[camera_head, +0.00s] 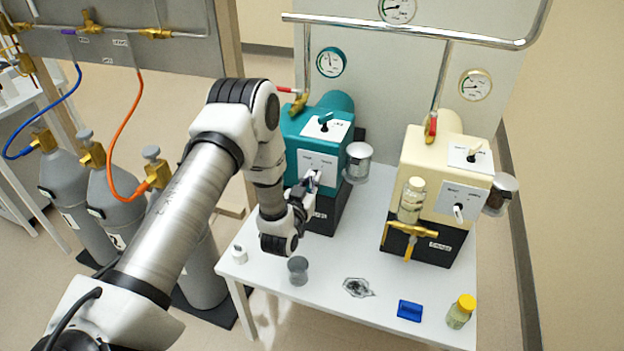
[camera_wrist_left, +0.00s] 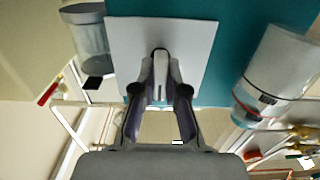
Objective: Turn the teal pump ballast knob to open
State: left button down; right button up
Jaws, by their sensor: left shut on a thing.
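The teal pump (camera_head: 293,124) stands at the back left of the white table. Its front carries a white plate (camera_head: 328,162), which fills the upper middle of the left wrist view (camera_wrist_left: 128,45). A pale knob (camera_wrist_left: 160,66) stands out from this plate. My left gripper (camera_head: 312,181) is at the plate, its fingers closed around the knob from both sides, as the left wrist view shows (camera_wrist_left: 160,90). The fingers hide part of the knob, and its printed marks are not readable. My right gripper is not in view.
A cream pump (camera_head: 418,150) stands to the right. A glass jar (camera_head: 358,163) juts out beside the teal pump. A grey cup (camera_head: 298,270), a blue block (camera_head: 410,310) and a yellow-capped bottle (camera_head: 461,311) are at the table's front. Gas cylinders (camera_head: 123,205) stand left.

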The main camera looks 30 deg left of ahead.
pick_arm(q)
jog(key=c, duration=1.2)
grip_release()
jog(key=v, duration=1.1)
jog(key=shift+s, duration=0.4)
